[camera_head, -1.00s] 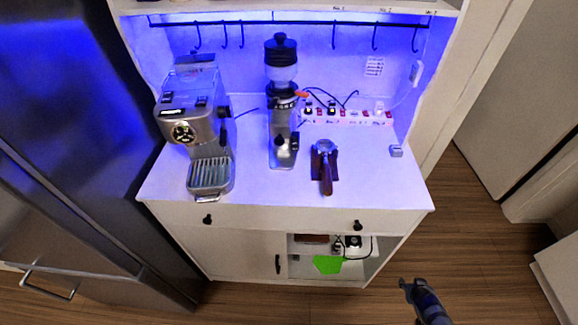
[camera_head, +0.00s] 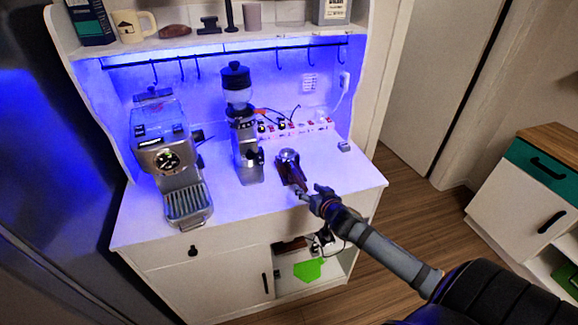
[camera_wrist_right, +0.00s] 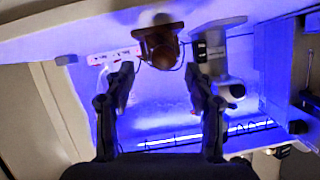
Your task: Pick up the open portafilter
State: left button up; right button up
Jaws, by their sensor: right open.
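The portafilter (camera_head: 288,157) rests on a dark brown holder on the white cabinet top, right of the grinder; its round metal head faces the back. In the right wrist view, a brown shape that looks like the portafilter and its holder (camera_wrist_right: 160,45) shows at the top, between and beyond the fingers. My right gripper (camera_head: 307,194) is just in front of the portafilter, near the counter's front edge. Its fingers (camera_wrist_right: 160,78) are spread with nothing between them. I cannot tell whether it touches the handle, which is partly hidden. My left gripper is not in view.
The espresso machine (camera_head: 167,160) stands at the left and the grinder (camera_head: 246,140) beside the portafilter. A power strip (camera_head: 298,130) with cables lies behind. Hooks hang from a rail (camera_head: 225,50) under the shelf. Free counter lies right of the portafilter.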

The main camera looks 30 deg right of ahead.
aim_at(303, 185)
jog(key=x, duration=0.2)
jog(key=p+x, duration=0.1)
jog(key=x, duration=0.2)
jog(key=shift+w+a+r, duration=0.1)
jog(key=shift+w+a, duration=0.1)
jog(key=shift+w, duration=0.2)
jog(key=shift+s, duration=0.2)
jog(key=shift+c, duration=1.2)
grip_shut()
jog(key=shift+w+r, duration=0.1)
